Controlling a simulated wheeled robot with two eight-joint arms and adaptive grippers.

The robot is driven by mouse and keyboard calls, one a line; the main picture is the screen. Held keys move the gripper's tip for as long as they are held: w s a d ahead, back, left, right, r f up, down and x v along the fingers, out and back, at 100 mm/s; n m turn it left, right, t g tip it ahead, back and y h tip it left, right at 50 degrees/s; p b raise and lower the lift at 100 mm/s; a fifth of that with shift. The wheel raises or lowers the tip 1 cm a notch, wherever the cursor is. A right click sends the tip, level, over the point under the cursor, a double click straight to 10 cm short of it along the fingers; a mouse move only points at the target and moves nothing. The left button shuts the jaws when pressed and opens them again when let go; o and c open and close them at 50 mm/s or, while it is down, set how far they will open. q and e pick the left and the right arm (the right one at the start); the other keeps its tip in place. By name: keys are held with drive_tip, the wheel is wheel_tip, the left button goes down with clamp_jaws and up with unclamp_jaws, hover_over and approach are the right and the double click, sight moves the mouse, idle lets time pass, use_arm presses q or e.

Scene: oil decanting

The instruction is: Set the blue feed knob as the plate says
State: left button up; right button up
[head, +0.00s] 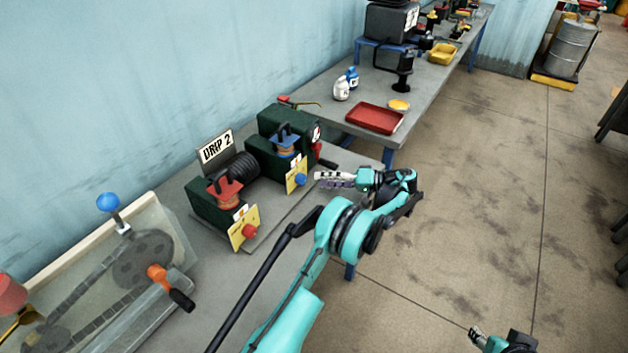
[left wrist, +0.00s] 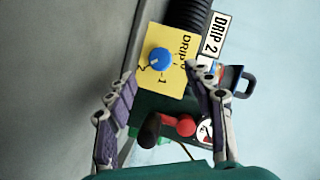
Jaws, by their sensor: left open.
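The blue feed knob (head: 300,180) sits on a yellow dial plate on the front of a dark green unit. In the left wrist view the knob (left wrist: 161,59) is round, on the yellow dial plate (left wrist: 180,82) with "DRIP" and the digits 1 and 2 legible; its pointer is too small to read. A white plate (head: 216,147) reads "DRIP 2"; the plate also shows in the left wrist view (left wrist: 216,33). My left gripper (head: 317,180) is open and empty, facing the knob, apart from it. My right gripper (head: 476,334) is partly in view, low at right.
A red knob (head: 249,231) on another yellow plate sits left of the blue one. A black handle and red knob show below the dial in the left wrist view. A red tray (head: 375,118) and bottles stand farther back.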

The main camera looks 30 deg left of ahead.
use_arm(q)
drive_tip(key=shift+v, duration=1.1)
